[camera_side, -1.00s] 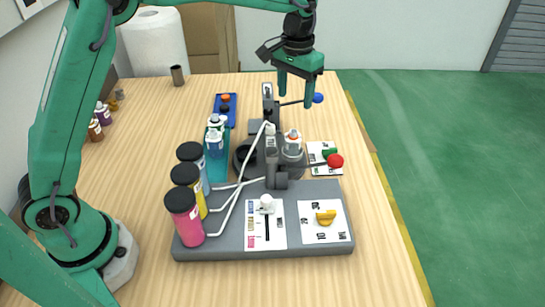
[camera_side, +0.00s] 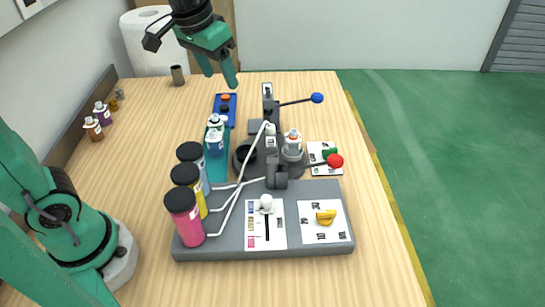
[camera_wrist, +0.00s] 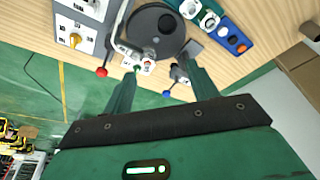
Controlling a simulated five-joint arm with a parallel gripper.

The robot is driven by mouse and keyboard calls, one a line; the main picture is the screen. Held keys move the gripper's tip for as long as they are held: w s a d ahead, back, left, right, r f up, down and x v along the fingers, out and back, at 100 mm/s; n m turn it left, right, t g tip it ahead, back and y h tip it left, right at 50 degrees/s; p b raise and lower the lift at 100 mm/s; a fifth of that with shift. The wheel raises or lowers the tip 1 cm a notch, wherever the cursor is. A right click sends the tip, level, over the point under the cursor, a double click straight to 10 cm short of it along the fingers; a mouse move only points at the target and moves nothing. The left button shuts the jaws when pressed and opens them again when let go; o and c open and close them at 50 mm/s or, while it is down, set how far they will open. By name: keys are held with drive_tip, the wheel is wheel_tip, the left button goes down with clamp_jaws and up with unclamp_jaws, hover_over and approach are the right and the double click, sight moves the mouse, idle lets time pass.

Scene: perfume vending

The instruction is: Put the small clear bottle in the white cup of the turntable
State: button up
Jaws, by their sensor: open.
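The dark round turntable (camera_wrist: 143,20) is right of the rack in the side view, partly hidden behind the dispenser. I cannot clearly make out a white cup. My gripper (camera_side: 219,79) is open and empty, high above the back of the table, fingers pointing down.
The grey dispenser base (camera_side: 340,242) carries pink, yellow and blue bottles, tubes and a yellow knob (camera_side: 325,217). Levers with a blue ball (camera_side: 317,98) and a red ball (camera_side: 336,161) stick out right. A blue button panel (camera_side: 229,98) lies behind the rack.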

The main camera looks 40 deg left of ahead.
drive_tip(key=s+a+f+t, duration=0.1)
drive_tip(key=s, duration=0.5)
drive_tip(key=s+a+f+t, duration=0.1)
drive_tip(key=s+a+f, duration=0.1)
drive_tip(key=s, duration=0.5)
drive_tip(key=shift+s+f+t, duration=0.25)
drive_tip(key=shift+s+t, duration=0.05)
drive_tip(key=shift+a, duration=0.1)
drive_tip(key=shift+c, duration=0.5)
